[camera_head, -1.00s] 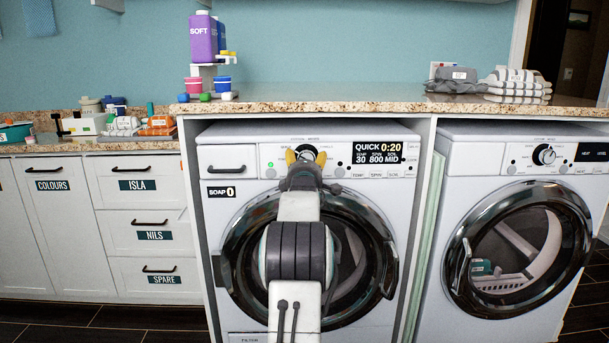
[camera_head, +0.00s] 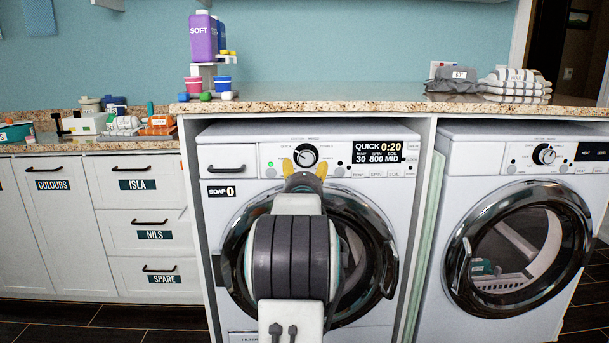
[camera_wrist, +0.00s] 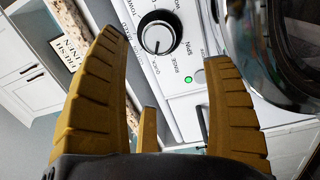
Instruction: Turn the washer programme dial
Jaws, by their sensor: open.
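The washer programme dial (camera_head: 306,155) is a round black knob with a silver face, on the front panel of the left machine (camera_head: 228,170). In the wrist view the dial (camera_wrist: 157,34) sits ahead of and between my yellow fingers, apart from both. The display (camera_head: 377,153) reads QUICK 0:20, 30, 800, MID.
A green light (camera_wrist: 187,78) glows on the panel beside the dial. The round door (camera_head: 390,270) lies behind my arm. A granite counter (camera_head: 330,106) overhangs the machine. A second machine (camera_head: 520,165) stands to the right, and drawers (camera_head: 150,210) stand to the left.

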